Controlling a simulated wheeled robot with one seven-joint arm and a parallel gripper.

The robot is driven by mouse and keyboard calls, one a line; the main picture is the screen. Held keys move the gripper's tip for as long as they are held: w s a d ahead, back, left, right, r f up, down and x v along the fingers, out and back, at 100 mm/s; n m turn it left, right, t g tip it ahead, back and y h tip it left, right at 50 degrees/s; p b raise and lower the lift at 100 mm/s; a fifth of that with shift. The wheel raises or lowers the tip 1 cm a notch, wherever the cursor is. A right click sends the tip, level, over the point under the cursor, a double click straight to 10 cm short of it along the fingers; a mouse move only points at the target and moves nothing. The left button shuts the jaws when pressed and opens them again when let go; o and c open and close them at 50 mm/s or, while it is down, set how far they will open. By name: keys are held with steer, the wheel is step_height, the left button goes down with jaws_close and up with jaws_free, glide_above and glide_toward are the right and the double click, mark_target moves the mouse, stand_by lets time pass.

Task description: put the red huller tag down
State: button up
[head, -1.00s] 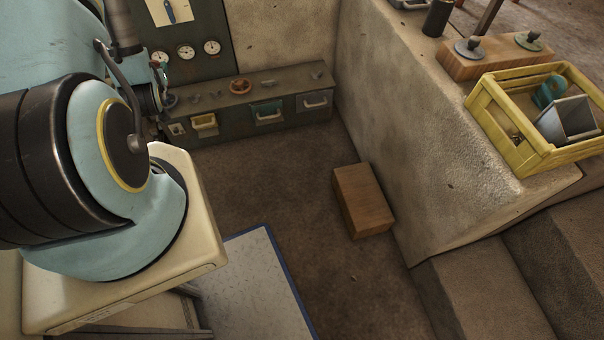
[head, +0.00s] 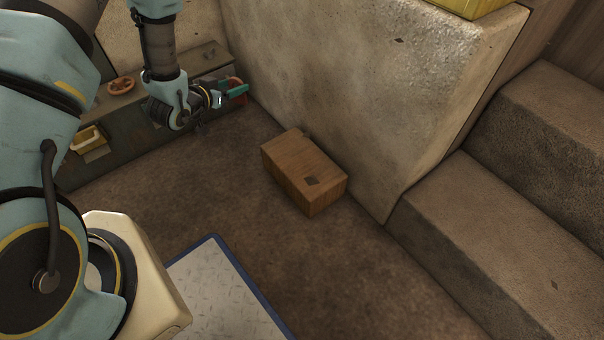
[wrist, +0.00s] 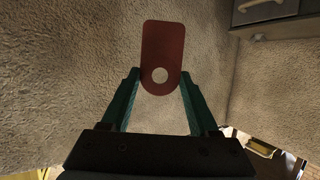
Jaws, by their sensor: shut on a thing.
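The red huller tag (wrist: 161,38) is a flat red plate with rounded corners and a round hole near its lower end. In the wrist view it stands out beyond the tips of my gripper (wrist: 160,86), whose green fingers grip its lower edges. In the head view my gripper (head: 236,91) is near the wall, at the right end of the low bench. Only a little red of the tag shows there beside the fingers. The tag is held off the floor, in the air.
A wooden box (head: 302,171) stands on the floor by the concrete wall, with a small dark diamond-shaped mark or piece on top. The low bench (head: 120,115) with a yellow-handled drawer is at left. Concrete steps (head: 470,225) rise at right. A blue-edged plate (head: 225,285) lies in front.

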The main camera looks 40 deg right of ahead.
steer(key=s+d+f+m+g+h+b, duration=0.1)
steer(key=s+d+f+m+g+b, duration=0.55)
steer(key=s+d+f+b, duration=0.55)
steer(key=b, duration=0.3)
glide_above(299, 162)
steer(key=shift+n, duration=0.45)
step_height(299, 162, down, 11)
steer(key=shift+r, duration=0.1)
steer(key=shift+f, duration=0.25)
steer(key=o, duration=1.3)
steer(key=shift+o, duration=0.2)
